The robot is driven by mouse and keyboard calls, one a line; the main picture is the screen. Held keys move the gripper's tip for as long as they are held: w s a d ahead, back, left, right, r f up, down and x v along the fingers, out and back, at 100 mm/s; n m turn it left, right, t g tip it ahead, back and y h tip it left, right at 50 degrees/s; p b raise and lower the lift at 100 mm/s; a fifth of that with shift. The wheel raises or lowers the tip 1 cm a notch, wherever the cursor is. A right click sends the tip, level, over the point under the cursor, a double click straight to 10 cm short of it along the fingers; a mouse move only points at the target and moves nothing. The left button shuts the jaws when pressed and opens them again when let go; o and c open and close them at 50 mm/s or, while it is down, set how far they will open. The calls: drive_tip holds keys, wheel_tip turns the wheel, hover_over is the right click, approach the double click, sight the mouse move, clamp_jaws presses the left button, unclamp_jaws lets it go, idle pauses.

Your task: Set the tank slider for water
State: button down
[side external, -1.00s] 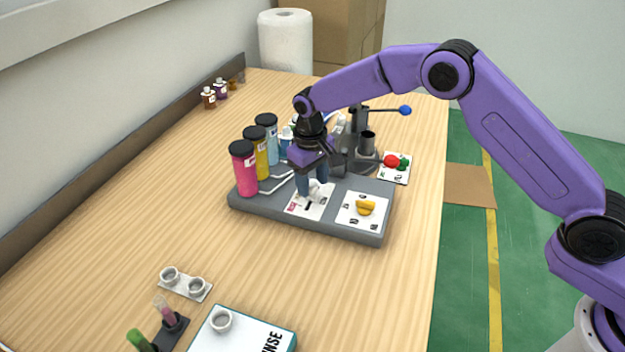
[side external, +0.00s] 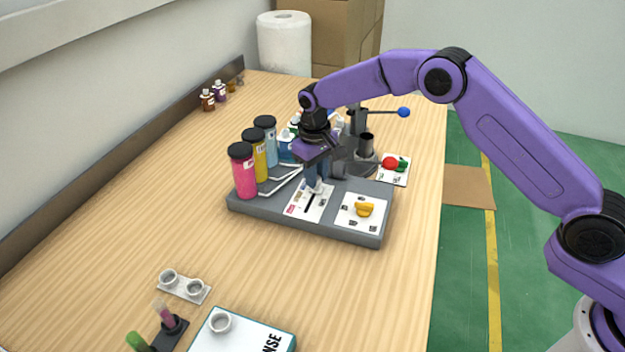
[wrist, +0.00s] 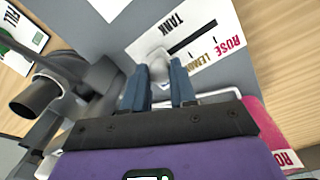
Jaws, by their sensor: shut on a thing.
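The TANK panel (side external: 297,210) is a white plate with a dark straight slot, on the grey base. In the wrist view the panel (wrist: 205,25) shows ROSE at one end, then LEMON; further lettering is hidden by my fingers. The pale slider knob (wrist: 157,60) is at the slot end away from ROSE. My gripper (side external: 318,188) is shut on this knob, with its blue fingers (wrist: 159,80) either side of it. Pink (side external: 243,175), yellow (side external: 260,163) and light blue (side external: 270,140) tanks with black lids stand behind the panel.
A yellow dial (side external: 364,209) sits on a white plate right of the slider. A white box (side external: 240,335) and small cup holder (side external: 184,288) are in front, with bare table between.

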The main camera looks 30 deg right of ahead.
drive_tip(key=c, duration=0.9)
unclamp_jaws()
drive_tip(key=shift+w+d, duration=0.3)
drive_tip(key=shift+d, duration=0.05)
drive_tip(key=shift+a, duration=0.1)
drive_tip(key=shift+s, duration=0.1)
drive_tip(key=shift+r, duration=0.15)
drive_tip(key=shift+r, duration=0.35)
drive_tip(key=shift+s+a+r, duration=0.1)
drive_tip(key=shift+a+r, duration=0.1)
drive_tip(key=shift+r, duration=3.95)
drive_tip(key=shift+a+r, duration=0.15)
drive_tip(key=shift+r, duration=3.95)
